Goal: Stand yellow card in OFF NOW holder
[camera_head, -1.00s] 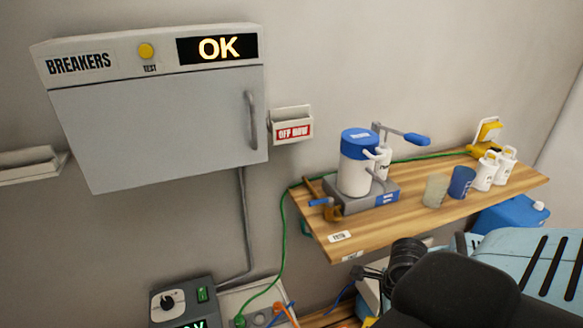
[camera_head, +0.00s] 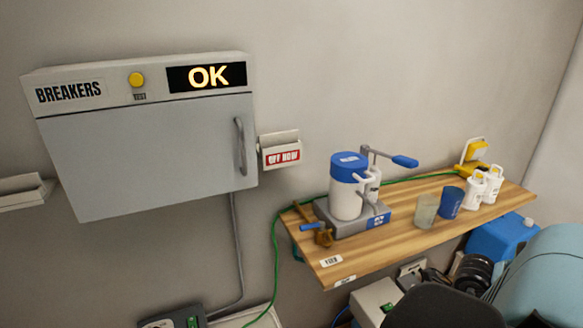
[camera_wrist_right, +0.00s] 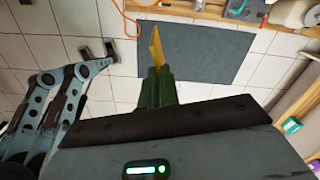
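The OFF NOW holder (camera_head: 281,154) is a small white wall pocket with a red label, just right of the breaker box. No card shows in its slot. In the right wrist view, my right gripper (camera_wrist_right: 157,75) is shut on a yellow card (camera_wrist_right: 156,48), which stands out beyond the fingertips and is seen nearly edge-on. In the head view the right gripper and the card do not show.
The breaker box (camera_head: 150,150) reads OK. A wooden shelf (camera_head: 400,213) carries a blue-lidded jug (camera_head: 347,190), a blue cup (camera_head: 449,202) and white mugs. Another wall holder (camera_head: 22,193) is at the left. A dark mat (camera_wrist_right: 195,55) lies on the tiled floor. The wall below the holder is mostly clear.

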